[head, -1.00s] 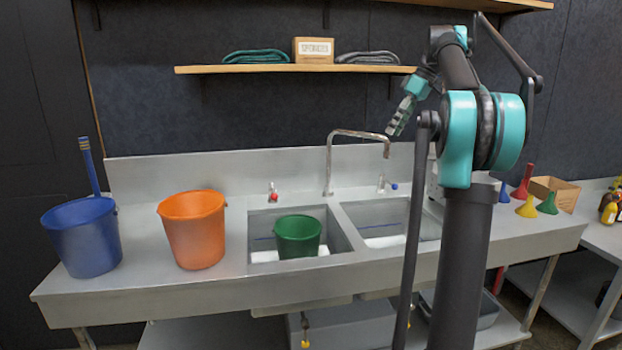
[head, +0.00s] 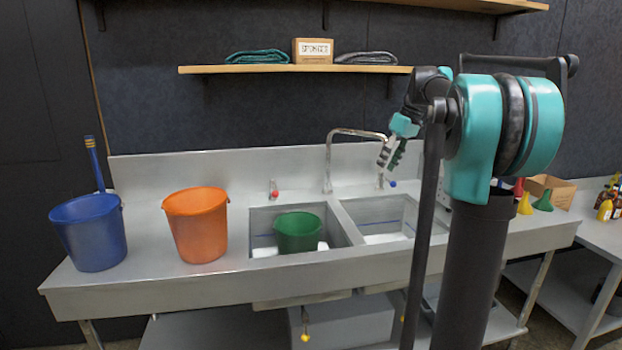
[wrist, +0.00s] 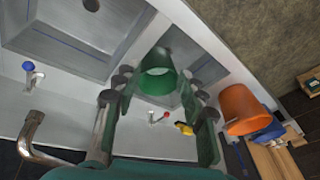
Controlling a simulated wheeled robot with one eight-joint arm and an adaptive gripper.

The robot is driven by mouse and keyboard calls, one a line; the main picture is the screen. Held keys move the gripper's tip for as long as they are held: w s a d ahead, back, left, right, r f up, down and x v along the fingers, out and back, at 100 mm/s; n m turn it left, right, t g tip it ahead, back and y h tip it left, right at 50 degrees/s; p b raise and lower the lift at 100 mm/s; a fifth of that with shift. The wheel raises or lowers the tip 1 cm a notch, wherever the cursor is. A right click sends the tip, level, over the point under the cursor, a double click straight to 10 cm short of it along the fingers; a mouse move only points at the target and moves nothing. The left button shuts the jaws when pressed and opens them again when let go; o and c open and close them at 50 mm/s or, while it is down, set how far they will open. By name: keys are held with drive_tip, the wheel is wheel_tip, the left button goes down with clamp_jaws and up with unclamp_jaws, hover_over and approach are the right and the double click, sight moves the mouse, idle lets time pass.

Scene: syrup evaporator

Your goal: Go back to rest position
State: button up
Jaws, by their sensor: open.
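My gripper (head: 388,155) is in front of the faucet's right end in the head view, above the right sink basin, with its fingers pointing down. In the wrist view its two green-padded fingers (wrist: 165,125) are spread apart with nothing between them. My arm is folded at the right of the head view. A green bucket (head: 298,232) stands in the left sink basin, apart from the gripper; it also shows beyond the fingers in the wrist view (wrist: 158,83).
An orange bucket (head: 197,225) and a blue bucket (head: 88,232) stand on the steel counter's left. A curved faucet (head: 328,160) rises behind the basins. A wooden shelf (head: 220,70) hangs above. Funnels (head: 543,201) and a cardboard box (head: 562,190) are at the right.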

drive_tip(key=s+a+f+m+t+h, duration=0.1)
drive_tip(key=s+a+f+m, duration=0.1)
drive_tip(key=s+f, duration=1.3)
drive_tip(key=s+a+f+m+t+h, duration=0.1)
drive_tip(key=s+f+m, duration=0.4)
drive_tip(key=s+f, duration=1)
wheel_tip(320, 180, down, 4)
drive_tip(key=shift+s+a+f+t+h, duration=0.15)
drive_tip(key=shift+s+a+t+h, duration=0.15)
drive_tip(key=shift+a+h, duration=0.4)
